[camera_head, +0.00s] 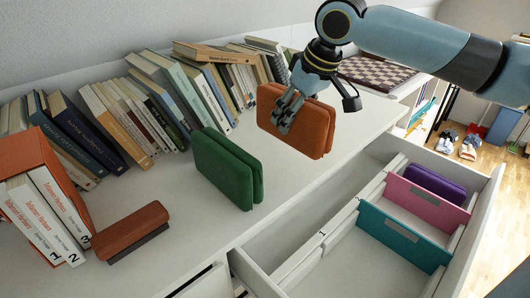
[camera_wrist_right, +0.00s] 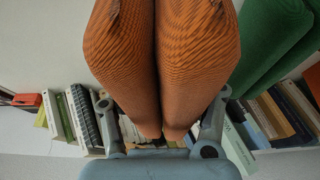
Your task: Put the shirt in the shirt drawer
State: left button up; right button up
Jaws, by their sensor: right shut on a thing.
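An orange folded shirt (camera_head: 312,132) is held by my right gripper (camera_head: 288,108) above the white dresser top. The right gripper is shut on it. In the right wrist view the orange shirt (camera_wrist_right: 160,60) fills the middle between the fingers (camera_wrist_right: 160,125). A green folded shirt (camera_head: 224,170) stands upright on the dresser top, left of the orange one. The open drawer (camera_head: 335,265) is at the lower right, with a pink divider (camera_head: 425,204) and a teal divider (camera_head: 400,238). A purple folded item (camera_head: 434,185) lies behind the pink divider. My left gripper is not seen.
Rows of books (camera_head: 150,115) stand along the wall. A brown brush (camera_head: 130,230) and an orange box of white books (camera_head: 45,200) are at the left. A checkered board (camera_head: 375,73) lies at the back. The drawer's front compartment, before the teal divider, looks empty.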

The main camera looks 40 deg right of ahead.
aim_at(267, 126)
jog(key=w+a+f, duration=0.1)
jog(key=w+a, duration=0.1)
jog(key=w+a+f+b, duration=0.1)
jog(key=w+a+f, duration=0.1)
notch_tip(267, 126, down, 4)
jog(key=shift+f+b, duration=0.1)
jog(key=shift+b, duration=0.55)
jog(key=o, duration=1.3)
jog(key=shift+d+f, duration=0.1)
jog(key=shift+c, duration=0.2)
